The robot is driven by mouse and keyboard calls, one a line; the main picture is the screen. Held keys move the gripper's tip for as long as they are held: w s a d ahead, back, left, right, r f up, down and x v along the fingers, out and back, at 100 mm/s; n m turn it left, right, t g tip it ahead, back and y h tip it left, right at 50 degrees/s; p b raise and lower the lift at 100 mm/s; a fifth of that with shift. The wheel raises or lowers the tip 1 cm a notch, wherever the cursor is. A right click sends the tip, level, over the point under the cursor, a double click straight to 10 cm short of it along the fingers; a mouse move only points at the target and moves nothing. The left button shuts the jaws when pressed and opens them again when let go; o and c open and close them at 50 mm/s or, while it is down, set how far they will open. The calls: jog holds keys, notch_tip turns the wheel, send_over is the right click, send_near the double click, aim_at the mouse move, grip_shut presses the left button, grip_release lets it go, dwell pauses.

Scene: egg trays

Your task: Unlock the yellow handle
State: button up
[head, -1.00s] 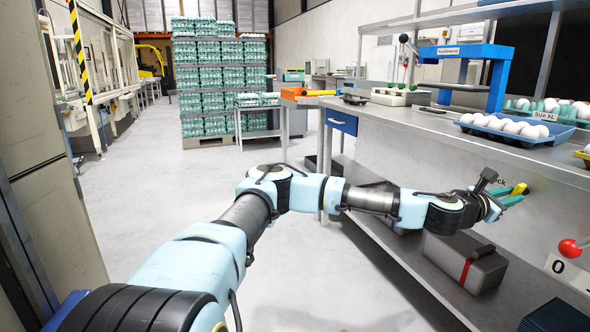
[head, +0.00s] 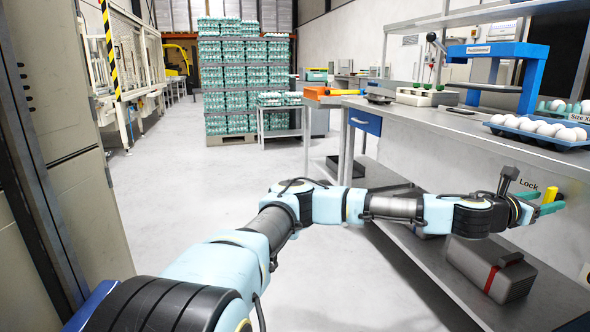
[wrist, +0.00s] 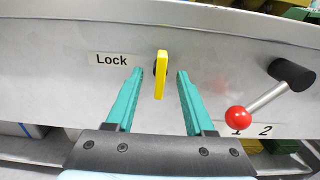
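The yellow handle (wrist: 161,76) stands upright on the grey panel under the counter, just right of the "Lock" label (wrist: 113,59). My gripper (wrist: 160,84) has its two green fingers spread, one on each side of the handle in the wrist view. A gap shows on both sides, so neither finger appears to touch it. How far the tips reach along the handle's depth I cannot tell. In the head view the handle (head: 551,194) shows at the right, beside my gripper (head: 545,202), whose fingers partly cover it.
A lever with a red ball (wrist: 238,117) sticks out right of the handle, by the "1" and "2" marks. The counter (head: 440,122) overhangs above, bearing an egg tray (head: 510,134). A grey box with a red strap (head: 490,268) sits on the lower shelf.

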jog(key=s+a+r+p, duration=0.1)
jog(key=a+r, duration=0.4)
jog(key=a, duration=0.5)
jog(key=s+a+r+p, duration=0.2)
jog(key=s+a+r, duration=0.2)
jog(key=a, duration=0.6)
jog(key=shift+s+a+r, duration=0.2)
jog(key=shift+r, duration=0.3)
dwell(0.4)
